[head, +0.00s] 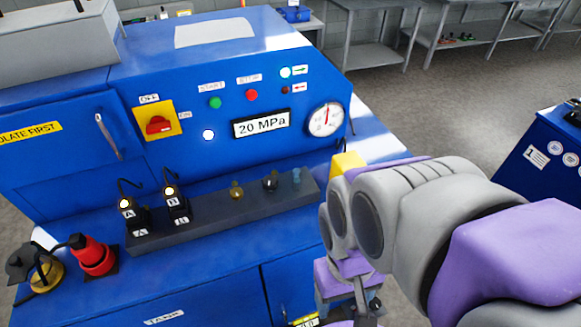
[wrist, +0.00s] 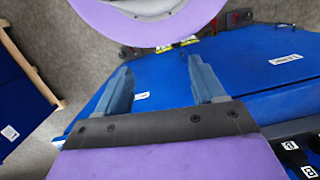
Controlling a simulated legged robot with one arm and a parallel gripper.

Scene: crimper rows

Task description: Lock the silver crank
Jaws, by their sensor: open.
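A short dark rail (head: 215,217) on the blue machine's ledge carries a row of small fittings. A brass knob (head: 236,190), a dark silvery knob (head: 270,183) and a small blue-grey piece (head: 296,176) stand on its right half. A silver handle (head: 108,137) is on the machine's left door. I cannot tell surely which silver part is the crank, or its lock state. My gripper (wrist: 160,68) is open and empty in the wrist view, its two blue-grey fingers wide apart.
Two black padlock-like blocks, A (head: 137,217) and B (head: 176,207), stand at the rail's left. A red plug (head: 93,255) sits further left. A red-and-yellow switch (head: 158,122) and a gauge (head: 326,119) are on the panel. Floor is free behind right; a blue cabinet (head: 545,150) stands there.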

